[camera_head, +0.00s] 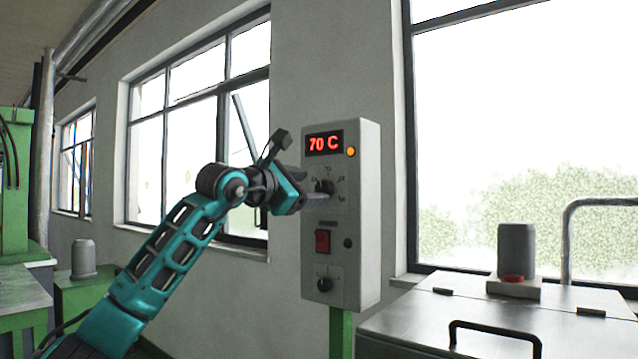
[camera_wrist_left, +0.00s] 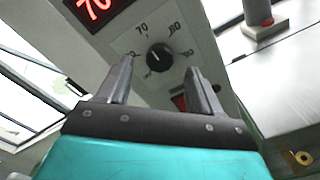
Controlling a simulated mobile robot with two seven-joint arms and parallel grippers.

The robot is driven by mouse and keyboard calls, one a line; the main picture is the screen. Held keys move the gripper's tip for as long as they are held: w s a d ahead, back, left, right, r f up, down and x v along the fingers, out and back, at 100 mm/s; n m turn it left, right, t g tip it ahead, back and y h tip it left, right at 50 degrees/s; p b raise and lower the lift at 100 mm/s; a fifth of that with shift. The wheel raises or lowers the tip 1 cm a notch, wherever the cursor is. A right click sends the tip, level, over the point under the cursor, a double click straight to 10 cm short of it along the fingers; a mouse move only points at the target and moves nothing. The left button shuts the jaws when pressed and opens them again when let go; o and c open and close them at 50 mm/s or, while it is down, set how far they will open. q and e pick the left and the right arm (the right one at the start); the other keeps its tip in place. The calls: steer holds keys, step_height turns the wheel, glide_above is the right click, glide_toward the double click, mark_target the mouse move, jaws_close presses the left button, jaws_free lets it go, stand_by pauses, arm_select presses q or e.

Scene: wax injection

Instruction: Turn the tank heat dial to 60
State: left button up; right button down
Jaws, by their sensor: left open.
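The heat dial (camera_head: 325,186) is a dark knob below the display, partly covered by my gripper in the head view. In the left wrist view the dial (camera_wrist_left: 160,57) is black, with a scale around it on which 70 and 80 can be read. Its exact pointer direction is hard to tell. My left gripper (camera_head: 308,187) is open at the panel. In the wrist view its two fingers lie either side of the dial, with gaps to it. My right gripper is out of view.
A metal-topped unit (camera_head: 480,325) with a black handle stands at the lower right, bearing a grey cylinder (camera_head: 516,250). Windows flank the panel. Green machinery stands at the far left.

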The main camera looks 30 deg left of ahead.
mark_target(322, 188)
arm_select(q)
steer(key=shift+w+d+p, duration=0.15)
steer(key=shift+w+p, duration=0.15)
steer(key=shift+w, duration=1.7)
steer(key=c, duration=1.1)
